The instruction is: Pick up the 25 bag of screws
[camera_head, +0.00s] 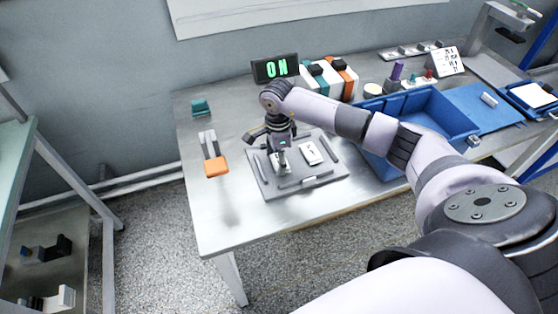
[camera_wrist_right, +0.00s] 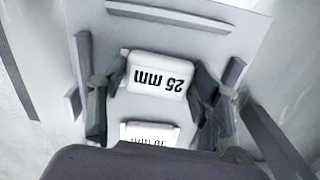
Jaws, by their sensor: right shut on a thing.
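The 25 bag of screws is a small white pack marked "25 mm" (camera_wrist_right: 158,82), upside down in the right wrist view. My right gripper (camera_head: 280,158) points down over the left part of a grey tray (camera_head: 265,188). Its two dark fingers stand at either side of the 25 bag in the wrist view and are shut on it. In the head view the gripper mostly hides this bag. A second white bag (camera_head: 312,153) lies to its right on the tray; its label is partly hidden in the wrist view (camera_wrist_right: 150,132). My left gripper is not in view.
A blue bin (camera_head: 385,165) stands right of the tray, under my right arm. A sign reading "ON" (camera_head: 275,68) stands at the back. An orange-ended clamp-like part (camera_head: 216,167) lies left of the tray. The table's front left is clear.

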